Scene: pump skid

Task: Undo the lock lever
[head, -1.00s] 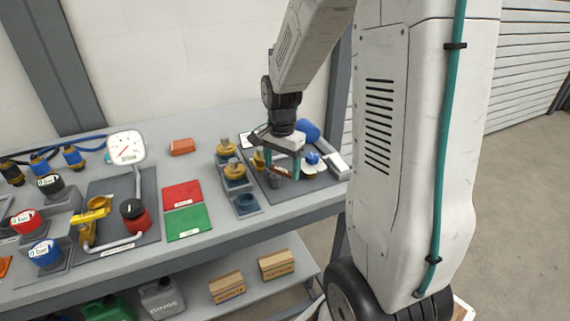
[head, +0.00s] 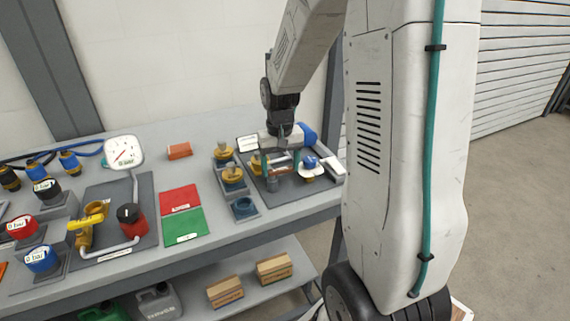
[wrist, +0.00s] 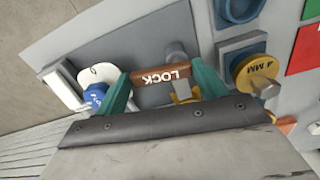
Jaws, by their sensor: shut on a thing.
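The lock lever (wrist: 162,75) is a brown-orange bar with white LOCK lettering, seen in the middle of the wrist view. My gripper (wrist: 162,82) has its green fingertips at the two ends of this bar and is shut on it. A grey post (wrist: 178,56) stands behind the bar's right part. In the head view my gripper (head: 281,160) is low over the grey plate (head: 300,187) at the right of the bench. There the lever is small and mostly hidden by the gripper.
Beside the lever are a blue knob (wrist: 95,96) on a white part and a brass piece (wrist: 186,93). A brass plug marked 4 MM (wrist: 257,75) and a blue socket (wrist: 240,50) are close by. Red (head: 180,199) and green (head: 186,226) mats lie left of the plate.

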